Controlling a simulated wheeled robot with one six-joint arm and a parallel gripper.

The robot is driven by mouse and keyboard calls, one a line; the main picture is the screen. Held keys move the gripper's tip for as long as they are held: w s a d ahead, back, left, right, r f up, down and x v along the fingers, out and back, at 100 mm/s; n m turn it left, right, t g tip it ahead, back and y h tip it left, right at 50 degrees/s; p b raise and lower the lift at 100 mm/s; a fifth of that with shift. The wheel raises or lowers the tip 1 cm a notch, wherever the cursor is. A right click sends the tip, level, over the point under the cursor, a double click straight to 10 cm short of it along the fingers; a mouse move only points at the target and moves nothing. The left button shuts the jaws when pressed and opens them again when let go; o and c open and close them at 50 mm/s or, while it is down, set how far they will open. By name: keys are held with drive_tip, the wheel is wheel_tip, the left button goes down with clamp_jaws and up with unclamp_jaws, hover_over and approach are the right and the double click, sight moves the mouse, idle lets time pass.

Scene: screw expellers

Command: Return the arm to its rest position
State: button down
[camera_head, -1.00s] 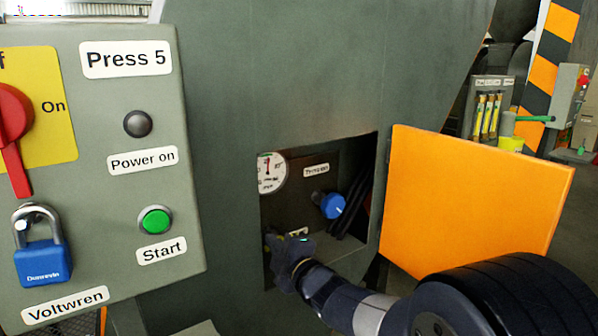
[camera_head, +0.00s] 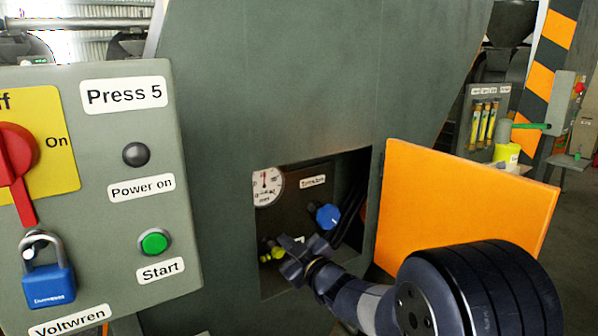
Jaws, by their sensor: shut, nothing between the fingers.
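My gripper (camera_head: 284,252) is at the lower part of an open recess in the grey press (camera_head: 290,90). It is shut with nothing held, and its fingertips are small and partly hard to make out. My dark arm comes in from the lower right. Inside the recess, a blue knob (camera_head: 328,216) sits just above and right of my gripper. A round white gauge (camera_head: 267,186) is above it to the left. A small yellow-green part (camera_head: 276,254) shows beside my fingertips.
The orange door (camera_head: 465,205) stands open right of the recess, close behind my arm. A control box (camera_head: 110,200) labelled Press 5 stands at left with a red switch (camera_head: 15,165), blue padlock (camera_head: 46,283) and green Start button (camera_head: 154,242). A striped post (camera_head: 545,85) stands at back right.

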drive_tip(key=s+d+m+p, duration=0.1)
drive_tip(key=s+d+m, duration=0.4)
drive_tip(key=s+d, duration=0.25)
drive_tip(key=x, duration=1.1)
drive_tip(key=s+a+n+b, duration=0.1)
drive_tip(key=a+n+b, duration=0.1)
drive_tip(key=n, duration=0.3)
drive_tip(key=s+a+f+n+b, duration=0.1)
drive_tip(key=s+a+n+b, duration=0.1)
drive_tip(key=n, duration=0.3)
drive_tip(key=s+a+f+n+b, duration=0.1)
drive_tip(key=s+a+n+b, duration=0.1)
drive_tip(key=n, duration=0.4)
drive_tip(key=shift+s, duration=0.15)
drive_tip(key=v, duration=0.9)
drive_tip(key=shift+n, duration=0.3)
drive_tip(key=shift+s+d, duration=0.1)
drive_tip(key=shift+d, duration=0.05)
